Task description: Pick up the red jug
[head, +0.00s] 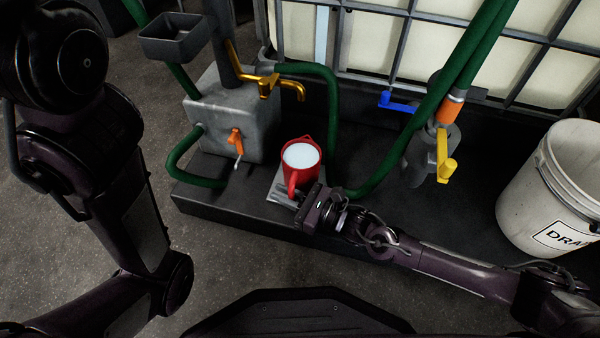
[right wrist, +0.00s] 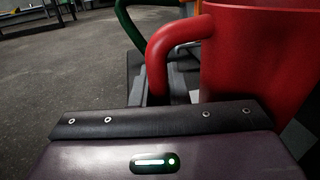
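The red jug (head: 312,176) stands upright on a small light grey plate (head: 274,195) on the dark platform. It holds something white up to near its rim, and its handle points toward me. My right gripper (head: 290,197) is at the jug's front, low beside the handle. In the right wrist view the red jug (right wrist: 265,60) fills the upper right, with its handle curving to the left just beyond the gripper's body. The fingertips are hidden or too dark to make out, so I cannot tell whether they touch the handle. My left arm shows at the left, but its gripper is out of view.
A grey block with an orange lever (head: 236,140) and a yellow-brown tap (head: 268,84) stand behind left of the jug. A green hose (head: 332,120) runs close behind it. A yellow-handled valve (head: 445,160) and a white bucket (head: 545,190) are at the right.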

